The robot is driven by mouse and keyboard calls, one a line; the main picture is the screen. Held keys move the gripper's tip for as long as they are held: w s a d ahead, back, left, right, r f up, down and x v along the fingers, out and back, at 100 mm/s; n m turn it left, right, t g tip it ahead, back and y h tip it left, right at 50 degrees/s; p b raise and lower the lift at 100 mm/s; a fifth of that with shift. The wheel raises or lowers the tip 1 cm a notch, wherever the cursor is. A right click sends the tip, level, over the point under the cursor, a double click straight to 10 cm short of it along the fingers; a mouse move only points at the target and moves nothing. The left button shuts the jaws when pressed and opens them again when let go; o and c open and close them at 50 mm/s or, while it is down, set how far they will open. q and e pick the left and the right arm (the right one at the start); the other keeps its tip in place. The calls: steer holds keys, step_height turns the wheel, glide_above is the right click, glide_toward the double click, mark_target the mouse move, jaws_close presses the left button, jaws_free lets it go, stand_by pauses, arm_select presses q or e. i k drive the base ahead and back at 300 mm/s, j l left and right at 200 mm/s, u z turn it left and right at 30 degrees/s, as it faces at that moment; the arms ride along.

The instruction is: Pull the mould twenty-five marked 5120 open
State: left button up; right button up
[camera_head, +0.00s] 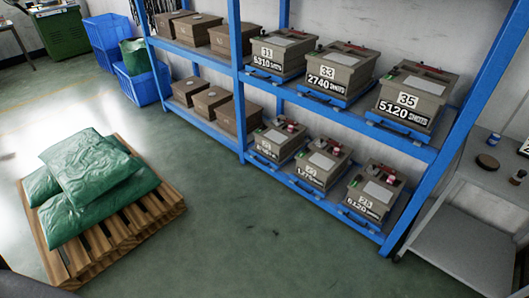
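A grey-brown mould box (374,192) sits at the right end of the lower blue shelf. Its small label appears to read 25 and 5120, but it is hard to make out. It rests on a blue tray with a dark handle at the front, in line with its neighbours. A similar mould marked 35 and 5120 (413,98) stands on the shelf above it. Neither of my grippers is in view.
Moulds 33 (338,70) and 31 (283,51) share the upper shelf. Two more (323,161) (278,139) stand left of the lower mould. A grey bench (478,225) is close on the right. A pallet (157,208) with green sacks (92,183) stands left. The middle floor is clear.

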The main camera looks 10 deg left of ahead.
mark_target(371, 201)
steer(key=i+l+z, duration=0.1)
steer(key=z, duration=0.3)
steer(key=i+z, duration=0.45)
steer(key=z, duration=0.3)
steer(key=i+j+z, duration=0.1)
steer(key=i, duration=0.35)
steer(key=i+j+z, duration=0.1)
steer(key=i+j, duration=0.2)
steer(key=i, duration=0.15)
steer(key=i+j+z, duration=0.1)
steer(key=i+j, duration=0.15)
steer(key=i, duration=0.2)
